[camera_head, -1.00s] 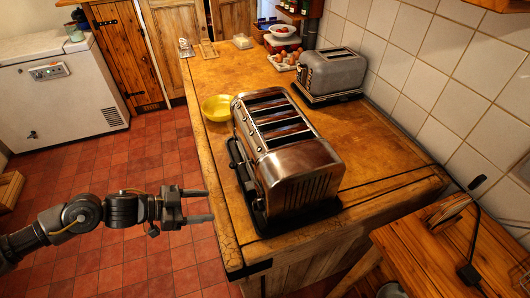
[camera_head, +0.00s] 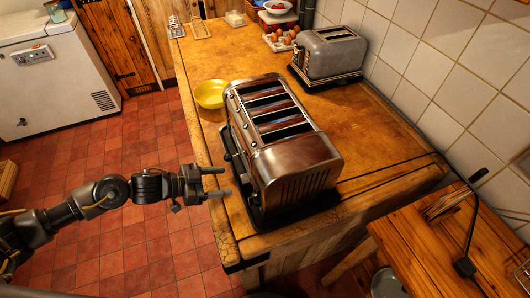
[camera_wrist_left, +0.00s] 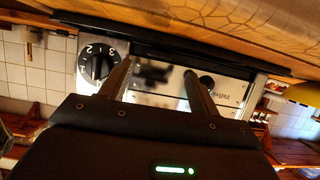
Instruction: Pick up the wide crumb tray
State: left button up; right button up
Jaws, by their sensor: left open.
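A large long-slot toaster (camera_head: 292,167) of brown-tinted shiny metal stands on the near end of the wooden counter. A dark, flat base or tray edge (camera_head: 256,217) shows under it; I cannot tell whether this is the wide crumb tray. My left gripper (camera_head: 224,182) is open and empty, just left of the toaster, at the counter's left edge. In the left wrist view, the open fingers (camera_wrist_left: 157,84) point at the toaster's steel side panel (camera_wrist_left: 160,97), which has a numbered dial (camera_wrist_left: 97,62). A dark strip (camera_wrist_left: 185,52) runs between panel and counter. My right gripper is not in view.
A yellow bowl (camera_head: 210,94) stands beyond my gripper on the counter (camera_head: 215,60). A smaller grey toaster (camera_head: 330,55) and eggs (camera_head: 283,38) are by the tiled wall. A wooden side table (camera_head: 425,255) is at right. Open red-tiled floor (camera_head: 130,140) lies left.

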aim_at(241, 179)
pick_arm(q)
jog(key=shift+d, duration=0.1)
jog(key=shift+d+p, duration=0.35)
jog(key=shift+p, duration=0.05)
jog(key=p+x, duration=0.1)
jog(key=x, duration=0.2)
jog(key=shift+w+d+f+p, duration=0.15)
jog(key=shift+w+d+p, duration=0.05)
jog(key=shift+w+p, duration=0.1)
jog(key=shift+d+f, duration=0.25)
jog(key=shift+d, duration=0.05)
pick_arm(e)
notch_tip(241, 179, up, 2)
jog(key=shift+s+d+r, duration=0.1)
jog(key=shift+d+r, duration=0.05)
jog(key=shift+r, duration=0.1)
pick_arm(q)
jog(key=c, duration=1.1)
jog(key=shift+c, duration=0.3)
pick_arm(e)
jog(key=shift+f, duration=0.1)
